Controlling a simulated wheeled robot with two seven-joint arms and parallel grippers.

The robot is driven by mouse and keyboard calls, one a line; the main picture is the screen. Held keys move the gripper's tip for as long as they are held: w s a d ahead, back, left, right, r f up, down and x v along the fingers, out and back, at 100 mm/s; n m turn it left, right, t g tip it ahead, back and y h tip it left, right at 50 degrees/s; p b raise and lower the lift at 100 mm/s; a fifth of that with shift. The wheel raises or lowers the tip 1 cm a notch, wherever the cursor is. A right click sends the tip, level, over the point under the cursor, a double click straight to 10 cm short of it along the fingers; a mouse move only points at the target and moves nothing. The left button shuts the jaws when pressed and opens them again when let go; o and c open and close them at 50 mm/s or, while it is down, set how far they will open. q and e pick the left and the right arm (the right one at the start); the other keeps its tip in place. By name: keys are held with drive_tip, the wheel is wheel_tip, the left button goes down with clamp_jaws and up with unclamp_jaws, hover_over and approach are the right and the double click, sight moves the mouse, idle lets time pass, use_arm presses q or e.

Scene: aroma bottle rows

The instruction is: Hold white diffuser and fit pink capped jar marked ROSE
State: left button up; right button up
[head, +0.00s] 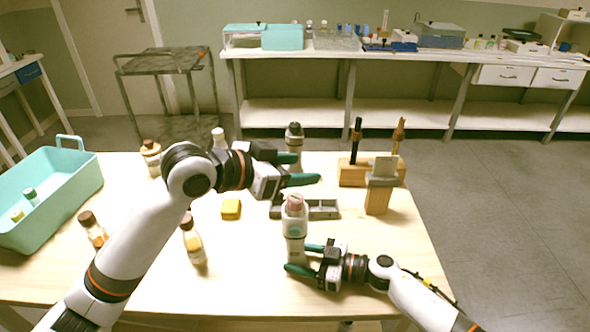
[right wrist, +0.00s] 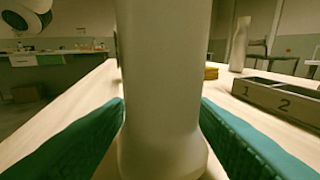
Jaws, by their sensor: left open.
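The white diffuser (head: 296,248) stands upright near the front middle of the table. The pink capped jar (head: 294,203) sits upright on its top; its label is too small to read. My right gripper (head: 303,259) has its green fingers on both sides of the diffuser's lower body. In the right wrist view the diffuser (right wrist: 165,80) fills the gap and both fingers press its sides. My left gripper (head: 312,169) is open and empty, above and behind the pink capped jar, clear of it.
A grey numbered tray (head: 323,209) lies behind the diffuser, with a yellow block (head: 231,209) to its left. A wooden stand (head: 378,198) and rack are at right. Brown-capped bottles (head: 193,243) and a teal crate (head: 50,210) are at left. A dark-topped bottle (head: 294,133) stands behind.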

drive_tip(key=o, duration=0.5)
drive_tip(key=shift+o, duration=0.2)
